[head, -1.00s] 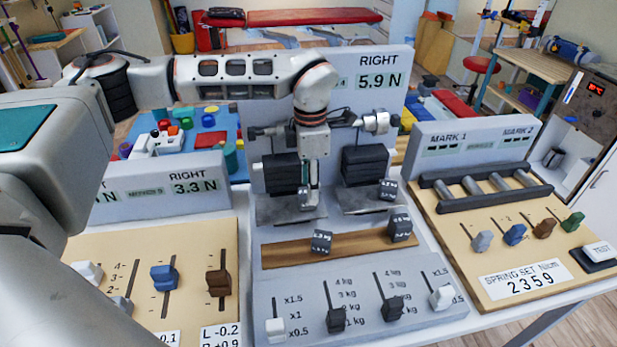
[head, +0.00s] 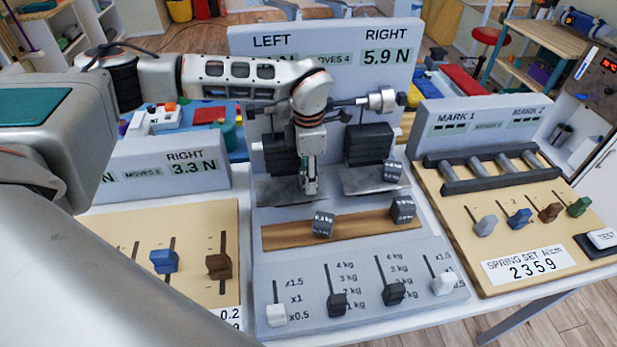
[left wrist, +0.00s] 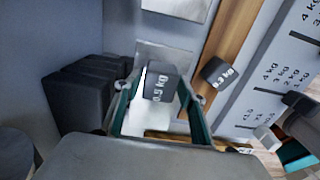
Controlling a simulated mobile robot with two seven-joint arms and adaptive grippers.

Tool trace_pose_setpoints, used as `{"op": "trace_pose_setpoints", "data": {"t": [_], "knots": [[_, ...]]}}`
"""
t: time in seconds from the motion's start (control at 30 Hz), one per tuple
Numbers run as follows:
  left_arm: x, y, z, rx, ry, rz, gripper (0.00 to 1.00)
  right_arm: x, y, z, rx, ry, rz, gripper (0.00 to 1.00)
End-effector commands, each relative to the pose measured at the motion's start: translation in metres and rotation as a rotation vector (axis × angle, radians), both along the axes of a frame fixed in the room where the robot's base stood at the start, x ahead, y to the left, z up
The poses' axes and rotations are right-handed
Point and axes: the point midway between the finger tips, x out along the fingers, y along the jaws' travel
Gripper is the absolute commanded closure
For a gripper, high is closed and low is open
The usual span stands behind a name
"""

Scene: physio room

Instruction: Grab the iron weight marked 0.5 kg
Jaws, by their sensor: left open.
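The dark weight marked 0.5 kg (left wrist: 158,88) shows in the left wrist view over a pale metal pan (left wrist: 172,55). It lies between the two teal-edged fingers of my left gripper (left wrist: 160,102), which are open on either side of it. I cannot tell if they touch it. In the head view my left gripper (head: 309,187) points down at the left pan (head: 275,190) of the grey balance board, and the 0.5 kg weight is hidden there. My right gripper is not in view.
A weight marked 0.3 kg (left wrist: 220,72) lies on the wooden strip (head: 285,236); another weight (head: 402,209) is at its right end. One more (head: 391,171) sits on the right pan (head: 362,181). Black blocks (head: 281,153) stand behind the left pan. Sliders line the front.

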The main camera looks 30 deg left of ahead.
Motion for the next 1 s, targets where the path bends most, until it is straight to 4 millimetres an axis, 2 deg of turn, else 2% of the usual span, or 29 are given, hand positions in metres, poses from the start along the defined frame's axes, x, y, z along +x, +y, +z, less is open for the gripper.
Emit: {"op": "trace_pose_setpoints", "data": {"t": [0.27,0.33,0.43,0.77,1.0], "knots": [[0.0,0.0,-0.004,0.001,-0.001,0.0,0.6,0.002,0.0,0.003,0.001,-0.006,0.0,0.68],[0.0,0.0,-0.004,0.001,-0.001,0.0,0.73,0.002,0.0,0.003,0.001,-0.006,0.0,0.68],[0.0,0.0,-0.004,0.001,-0.001,0.0,0.99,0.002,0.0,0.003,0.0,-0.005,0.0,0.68],[0.001,0.0,-0.002,-0.001,-0.003,0.0,1.0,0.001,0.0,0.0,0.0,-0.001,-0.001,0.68],[0.002,0.0,0.015,-0.002,-0.006,0.001,1.0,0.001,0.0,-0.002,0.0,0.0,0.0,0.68]]}}
